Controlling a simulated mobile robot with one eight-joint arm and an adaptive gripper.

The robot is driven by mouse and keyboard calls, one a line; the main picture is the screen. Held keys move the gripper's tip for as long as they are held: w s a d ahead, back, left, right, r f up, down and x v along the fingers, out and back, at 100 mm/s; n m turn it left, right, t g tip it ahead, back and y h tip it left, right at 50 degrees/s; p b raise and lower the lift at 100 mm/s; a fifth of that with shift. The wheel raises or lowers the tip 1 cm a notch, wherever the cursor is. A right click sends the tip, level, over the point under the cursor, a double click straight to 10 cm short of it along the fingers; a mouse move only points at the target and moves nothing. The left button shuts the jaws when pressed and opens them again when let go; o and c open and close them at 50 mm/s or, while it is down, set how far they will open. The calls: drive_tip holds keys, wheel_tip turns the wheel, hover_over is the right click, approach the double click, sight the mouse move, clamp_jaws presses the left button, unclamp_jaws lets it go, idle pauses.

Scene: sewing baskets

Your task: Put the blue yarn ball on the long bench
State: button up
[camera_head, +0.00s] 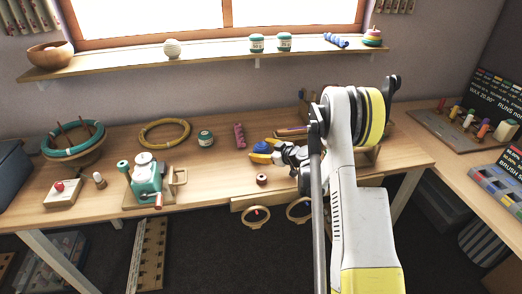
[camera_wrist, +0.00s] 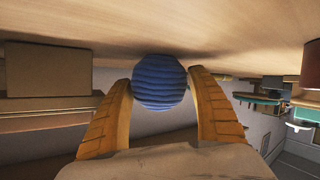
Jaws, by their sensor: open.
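The blue yarn ball (camera_wrist: 160,84) is ridged and round, and shows between the two orange fingertips of my open gripper (camera_wrist: 159,80) in the wrist view. It seems to touch or nearly touch the wooden surface that fills the top of that view. In the head view, my gripper (camera_head: 264,151) is over the long bench (camera_head: 222,178), with a bit of blue between its yellow fingers; most of the ball is hidden there. I cannot tell whether either finger touches the ball.
A teal-and-white machine (camera_head: 145,178), a yellow ring (camera_head: 164,133), a green yarn ball (camera_head: 205,138), a pink roll (camera_head: 239,135) and a small red spool (camera_head: 262,179) stand on the bench. Hoops (camera_head: 256,216) hang at its front. Bare wood lies left of my gripper.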

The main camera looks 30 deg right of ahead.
drive_tip(key=shift+r, duration=0.2)
drive_tip(key=p+v, duration=0.4)
drive_tip(key=v, duration=0.7)
drive_tip(key=shift+s+r, duration=0.2)
drive_tip(key=shift+s, duration=0.1)
drive_tip(key=s+a+r+m+g, duration=0.1)
drive_tip(key=s+a+r+g, duration=0.1)
drive_tip(key=s+a+r, duration=0.4)
drive_tip(key=s+a+r+m+g, duration=0.1)
drive_tip(key=a+r+g, duration=0.1)
drive_tip(key=a+r, duration=0.8)
drive_tip(key=s+a+r+m+g+h, duration=0.1)
drive_tip(key=s+a, duration=0.3)
drive_tip(key=s, duration=0.6)
drive_tip(key=s+a+r+m+g+h, duration=0.1)
drive_tip(key=s+a, duration=0.3)
drive_tip(key=s, duration=0.7)
drive_tip(key=shift+s+a+r+m+h, duration=0.2)
drive_tip(key=shift+s+a+m+h, duration=0.1)
drive_tip(key=shift+m+h, duration=0.55)
